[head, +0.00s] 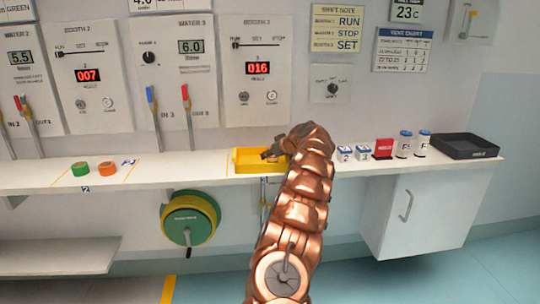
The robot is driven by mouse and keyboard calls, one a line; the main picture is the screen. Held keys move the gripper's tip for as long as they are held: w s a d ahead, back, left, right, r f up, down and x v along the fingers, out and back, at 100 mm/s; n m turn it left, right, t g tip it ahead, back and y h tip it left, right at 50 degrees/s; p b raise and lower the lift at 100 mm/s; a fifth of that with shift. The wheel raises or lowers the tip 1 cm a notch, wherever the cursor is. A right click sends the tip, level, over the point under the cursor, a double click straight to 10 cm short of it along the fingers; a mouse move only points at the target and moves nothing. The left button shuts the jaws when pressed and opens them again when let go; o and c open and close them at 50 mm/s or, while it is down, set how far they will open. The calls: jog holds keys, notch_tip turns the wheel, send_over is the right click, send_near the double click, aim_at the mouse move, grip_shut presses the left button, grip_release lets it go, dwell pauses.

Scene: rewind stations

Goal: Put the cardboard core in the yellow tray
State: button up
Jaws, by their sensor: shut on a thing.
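The yellow tray (243,167) sits on the white shelf in the middle of the head view, its right part hidden behind my copper arm. My gripper (269,154) is over the tray, small and dark, partly hidden by my own wrist. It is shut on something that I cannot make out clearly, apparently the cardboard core. I see no cardboard core elsewhere on the shelf. I cannot tell whether the held thing touches the tray floor.
A green roll (80,168) and an orange roll (106,168) lie on the shelf (180,172) at left. Small white boxes, a red block (383,149), white canisters and a black tray (464,146) stand at right. Levers (187,105) rise behind the shelf.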

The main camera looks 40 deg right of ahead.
jog(key=shift+f+b, duration=0.4)
jog(key=o, duration=0.7)
jog(key=shift+f, duration=0.1)
jog(key=shift+a, duration=0.1)
jog(key=shift+s+r+p, duration=0.15)
jog(key=shift+r+p, duration=0.25)
jog(key=shift+p, duration=0.3)
jog(key=shift+w+r+b+v, duration=0.1)
jog(key=shift+b+v, duration=0.05)
jog(key=shift+v, duration=1.85)
jog(key=shift+w+r+b+v, duration=0.1)
jog(key=shift+v, duration=1.9)
jog(key=shift+r+b+v, duration=0.15)
jog(key=shift+v, duration=1.85)
